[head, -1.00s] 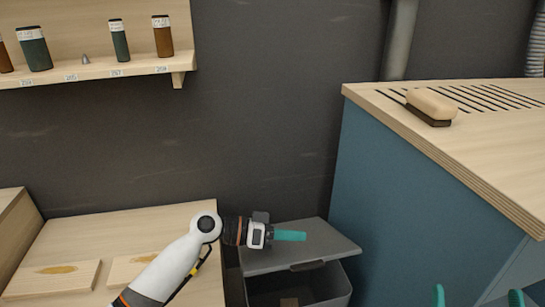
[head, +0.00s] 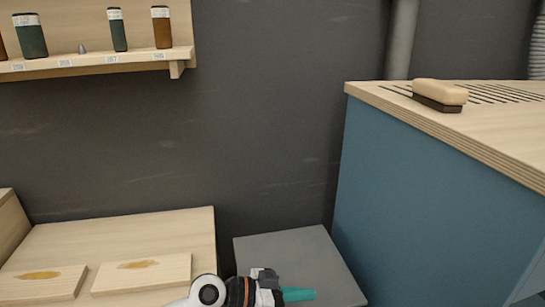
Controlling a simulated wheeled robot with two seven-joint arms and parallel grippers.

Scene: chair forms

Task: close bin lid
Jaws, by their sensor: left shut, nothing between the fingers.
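The grey bin lid (head: 294,254) is at the bottom centre, between the wooden bench and the blue cabinet. Its flat top faces up towards me, and its near edge is mostly cut off by the frame. The bin's body and opening are out of sight, so I cannot tell whether the lid sits fully on the rim. My left gripper (head: 299,295), with teal fingers, is shut and empty. It points right over the near part of the lid; contact is unclear. My right gripper is not in view.
The blue cabinet (head: 420,205) stands close at the right, with a brush (head: 440,94) on its wooden top. At the left, the low wooden bench (head: 130,228) holds two stained boards (head: 142,272). A shelf (head: 95,63) with bottles hangs above.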

